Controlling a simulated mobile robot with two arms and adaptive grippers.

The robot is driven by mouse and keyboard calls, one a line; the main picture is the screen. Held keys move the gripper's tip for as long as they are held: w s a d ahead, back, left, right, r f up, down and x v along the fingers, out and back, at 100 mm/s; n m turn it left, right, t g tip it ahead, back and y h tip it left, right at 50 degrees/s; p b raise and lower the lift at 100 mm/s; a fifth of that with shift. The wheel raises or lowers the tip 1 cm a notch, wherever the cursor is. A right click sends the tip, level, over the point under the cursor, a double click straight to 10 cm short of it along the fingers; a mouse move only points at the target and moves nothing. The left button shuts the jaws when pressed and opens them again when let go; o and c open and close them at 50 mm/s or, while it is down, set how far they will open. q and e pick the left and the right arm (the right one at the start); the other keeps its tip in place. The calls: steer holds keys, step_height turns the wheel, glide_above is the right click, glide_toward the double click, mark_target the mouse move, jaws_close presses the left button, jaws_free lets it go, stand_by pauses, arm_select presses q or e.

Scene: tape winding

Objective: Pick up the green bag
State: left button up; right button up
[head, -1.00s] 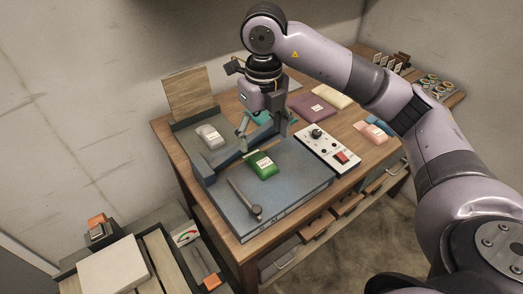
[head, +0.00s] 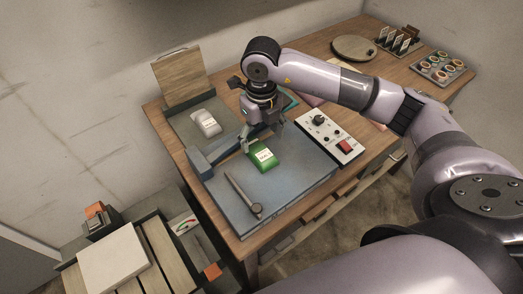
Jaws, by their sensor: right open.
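The green bag (head: 263,156), with a white label on top, lies on the blue-grey platform of the machine on the table. My right gripper (head: 262,137) points down just behind the bag. Its fingers are apart, and one finger shows by the bag's upper left edge. I cannot tell whether the fingers touch the bag. The arm hides part of the table behind the gripper. My left gripper is not in view.
A white-grey bag (head: 207,124) lies at the table's left. A dark lever (head: 243,196) lies on the platform in front of the green bag. A control box (head: 329,136) with a knob and red switch stands to the right. A round wooden board (head: 354,47) lies far back.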

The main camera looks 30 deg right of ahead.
mark_target(261, 151)
steer(key=shift+f, duration=0.55)
steer(key=shift+f+p, duration=0.3)
steer(key=shift+p, duration=0.1)
step_height(261, 151, down, 4)
steer(key=shift+w+r+p, duration=0.1)
steer(key=shift+p, duration=0.75)
steer(key=shift+f, duration=0.4)
steer(key=c, duration=1.4)
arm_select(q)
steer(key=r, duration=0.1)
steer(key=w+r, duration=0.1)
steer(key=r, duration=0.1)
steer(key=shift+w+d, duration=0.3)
arm_select(e)
steer(key=shift+o, duration=0.2)
steer(key=shift+w+d+r, duration=0.1)
steer(key=shift+r, duration=0.05)
